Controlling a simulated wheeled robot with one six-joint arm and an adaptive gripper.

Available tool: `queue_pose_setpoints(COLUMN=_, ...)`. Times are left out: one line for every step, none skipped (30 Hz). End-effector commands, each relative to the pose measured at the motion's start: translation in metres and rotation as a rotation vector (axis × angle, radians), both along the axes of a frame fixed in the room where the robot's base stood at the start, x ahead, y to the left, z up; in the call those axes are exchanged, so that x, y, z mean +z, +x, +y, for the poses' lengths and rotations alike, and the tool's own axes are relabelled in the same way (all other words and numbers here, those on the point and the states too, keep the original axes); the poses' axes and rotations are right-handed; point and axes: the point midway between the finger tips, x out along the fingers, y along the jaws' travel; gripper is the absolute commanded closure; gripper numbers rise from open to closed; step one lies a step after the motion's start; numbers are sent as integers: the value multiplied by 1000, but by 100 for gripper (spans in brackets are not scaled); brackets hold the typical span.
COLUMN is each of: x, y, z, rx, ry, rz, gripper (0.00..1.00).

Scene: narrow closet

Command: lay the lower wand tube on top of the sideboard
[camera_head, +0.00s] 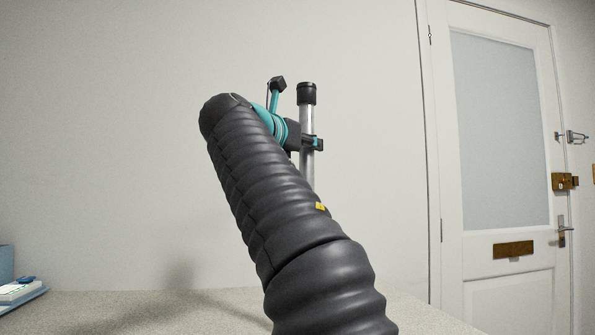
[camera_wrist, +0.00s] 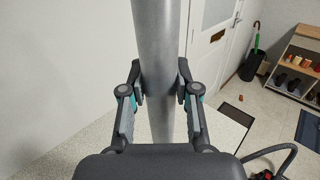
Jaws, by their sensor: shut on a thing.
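The lower wand tube (camera_head: 307,172) is a grey metal tube with a black collar at its upper end. It stands upright in the head view, its lower part hidden behind my arm. My gripper (camera_head: 312,143) is shut on it below the collar. In the wrist view the tube (camera_wrist: 158,40) runs between the two fingers of my gripper (camera_wrist: 160,85), which press on it from both sides. A pale speckled top (camera_head: 120,310), which looks like the sideboard, spans the bottom of the head view. I cannot tell whether the tube touches it.
Blue and white items (camera_head: 20,290) lie at the far left of the speckled top; the stretch beside them is bare. A plain wall stands behind. A white door (camera_head: 500,200) is at right. The wrist view shows a shoe rack (camera_wrist: 295,65) and an umbrella stand (camera_wrist: 252,65).

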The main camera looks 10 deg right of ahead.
Motion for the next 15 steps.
queue_pose_setpoints(x=-3, y=3, z=5, rx=1, ry=-1, rz=0, gripper=100)
queue_pose_setpoints(x=-5, y=4, z=8, rx=1, ry=-1, rz=-1, gripper=100)
queue_pose_setpoints(x=-6, y=6, z=10, rx=1, ry=1, rz=-2, gripper=100)
queue_pose_setpoints(x=-8, y=7, z=12, rx=1, ry=0, rz=-1, gripper=100)
queue_pose_setpoints(x=-9, y=8, z=14, rx=1, ry=-1, rz=-2, gripper=100)
queue_pose_setpoints(x=-11, y=9, z=17, rx=0, ry=-1, rz=-1, gripper=100)
queue_pose_setpoints(x=-11, y=9, z=16, rx=-1, ry=-1, rz=-2, gripper=100)
queue_pose_setpoints(x=-12, y=9, z=16, rx=-1, ry=-1, rz=-2, gripper=100)
queue_pose_setpoints(x=-12, y=9, z=15, rx=-1, ry=0, rz=-3, gripper=100)
queue_pose_setpoints(x=-13, y=9, z=15, rx=-1, ry=0, rz=-3, gripper=100)
queue_pose_setpoints(x=-13, y=9, z=15, rx=-1, ry=0, rz=-3, gripper=100)
queue_pose_setpoints(x=-14, y=9, z=15, rx=-1, ry=0, rz=-3, gripper=100)
queue_pose_setpoints(x=-15, y=9, z=15, rx=-1, ry=-1, rz=-2, gripper=100)
queue_pose_setpoints(x=-16, y=9, z=15, rx=-1, ry=-1, rz=-1, gripper=100)
queue_pose_setpoints(x=-18, y=9, z=15, rx=-1, ry=-1, rz=-1, gripper=100)
